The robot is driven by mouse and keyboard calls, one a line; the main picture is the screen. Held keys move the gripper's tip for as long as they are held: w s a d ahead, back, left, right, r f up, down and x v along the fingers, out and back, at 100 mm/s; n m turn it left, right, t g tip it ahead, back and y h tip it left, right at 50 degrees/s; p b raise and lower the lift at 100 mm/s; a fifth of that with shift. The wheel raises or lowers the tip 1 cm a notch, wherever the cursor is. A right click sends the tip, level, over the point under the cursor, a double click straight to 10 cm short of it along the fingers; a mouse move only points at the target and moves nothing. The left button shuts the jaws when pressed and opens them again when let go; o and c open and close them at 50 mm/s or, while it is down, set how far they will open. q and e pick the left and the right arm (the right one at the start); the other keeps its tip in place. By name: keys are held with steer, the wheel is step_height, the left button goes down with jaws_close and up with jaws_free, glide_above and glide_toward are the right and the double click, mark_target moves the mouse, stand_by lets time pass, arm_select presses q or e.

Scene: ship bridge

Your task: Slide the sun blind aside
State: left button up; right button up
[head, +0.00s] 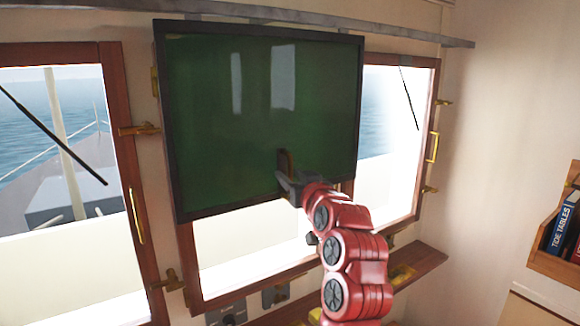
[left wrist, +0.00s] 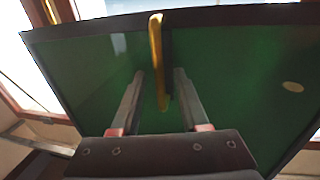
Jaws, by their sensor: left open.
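The sun blind (head: 255,95) is a dark green, glossy panel in a black frame. It hangs from a grey rail (head: 330,27) in front of the middle window and covers much of its upper part. A brass handle (head: 285,160) stands upright low on the blind. My left gripper (head: 286,180) is at this handle, and its fingers are partly hidden in the head view. In the left wrist view the green blind (left wrist: 230,80) fills most of the picture. The open fingers (left wrist: 159,74) lie on either side of the brass handle (left wrist: 156,40), with gaps showing. My right gripper is not in view.
The left window (head: 60,150) is uncovered, and so is the right part of the middle window (head: 395,140). Brass latches (head: 138,130) stick out from the wooden frames. A wooden ledge (head: 420,262) runs below. A book rack (head: 560,262) is on the right wall.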

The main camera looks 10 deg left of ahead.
arm_select(q)
steer(key=shift+w+a, duration=0.3)
steer(key=shift+w, duration=0.1)
steer(key=shift+c, duration=0.2)
jaws_close()
stand_by(1.1)
